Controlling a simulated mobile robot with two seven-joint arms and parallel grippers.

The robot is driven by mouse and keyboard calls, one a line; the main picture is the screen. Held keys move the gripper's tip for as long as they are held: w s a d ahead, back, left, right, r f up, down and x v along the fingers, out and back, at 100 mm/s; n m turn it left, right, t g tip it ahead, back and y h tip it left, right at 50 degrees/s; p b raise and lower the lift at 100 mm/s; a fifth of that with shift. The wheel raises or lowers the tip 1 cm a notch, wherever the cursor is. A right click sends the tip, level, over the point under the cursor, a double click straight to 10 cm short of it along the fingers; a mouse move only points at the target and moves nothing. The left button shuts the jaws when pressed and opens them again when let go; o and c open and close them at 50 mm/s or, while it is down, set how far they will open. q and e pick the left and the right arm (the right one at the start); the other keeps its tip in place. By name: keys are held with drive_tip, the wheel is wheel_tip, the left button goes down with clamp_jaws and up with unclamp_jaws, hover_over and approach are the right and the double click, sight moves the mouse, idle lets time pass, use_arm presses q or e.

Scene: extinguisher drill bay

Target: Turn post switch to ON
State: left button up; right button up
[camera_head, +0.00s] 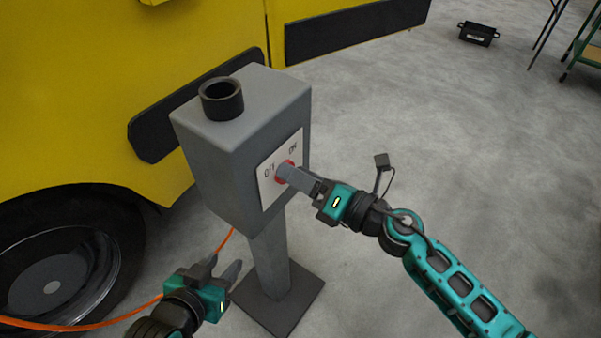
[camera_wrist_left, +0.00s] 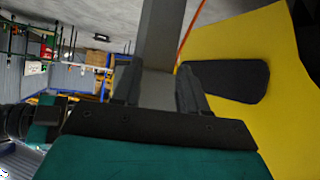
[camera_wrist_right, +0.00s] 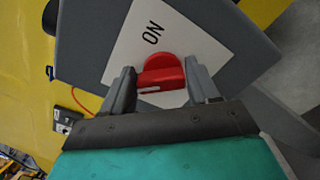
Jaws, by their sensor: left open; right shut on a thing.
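The grey post box (camera_head: 225,155) stands on a post with a dark square base, and a white plate (camera_head: 267,185) marked OFF and ON is on its right face. The red post switch (camera_head: 290,165) is on that plate, mostly behind my right gripper (camera_head: 284,174). In the right wrist view the red switch (camera_wrist_right: 162,75) sits between the fingers of my right gripper (camera_wrist_right: 160,88), with a white mark on its knob; ON shows above it. My right gripper is shut on the switch. My left gripper (camera_head: 222,267) is open and empty, low and left of the post.
A yellow vehicle (camera_head: 90,90) with a black wheel (camera_head: 60,270) stands close at the left and behind the box. An orange cable (camera_head: 100,322) runs low past the left gripper. A black cup-like holder (camera_head: 221,98) tops the box.

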use_arm(q)
wheel_tip(320, 180, up, 6)
drive_tip(key=s+a+y+p, duration=0.1)
drive_tip(key=s+a+p, duration=0.1)
drive_tip(key=p, duration=0.7)
drive_tip(key=shift+a+f+p, duration=0.25)
drive_tip(key=shift+a+p, duration=0.05)
drive_tip(key=shift+a, duration=0.15)
use_arm(e)
drive_tip(key=m, duration=1.7)
drive_tip(key=shift+w+d+f, duration=0.1)
drive_tip(key=shift+f, duration=0.3)
drive_tip(key=shift+m, duration=0.3)
use_arm(q)
drive_tip(key=shift+w+r, duration=0.1)
drive_tip(key=shift+w, duration=0.05)
use_arm(e)
drive_tip(key=o, duration=1)
use_arm(q)
drive_tip(key=shift+w+r, duration=0.1)
drive_tip(key=shift+w, duration=0.05)
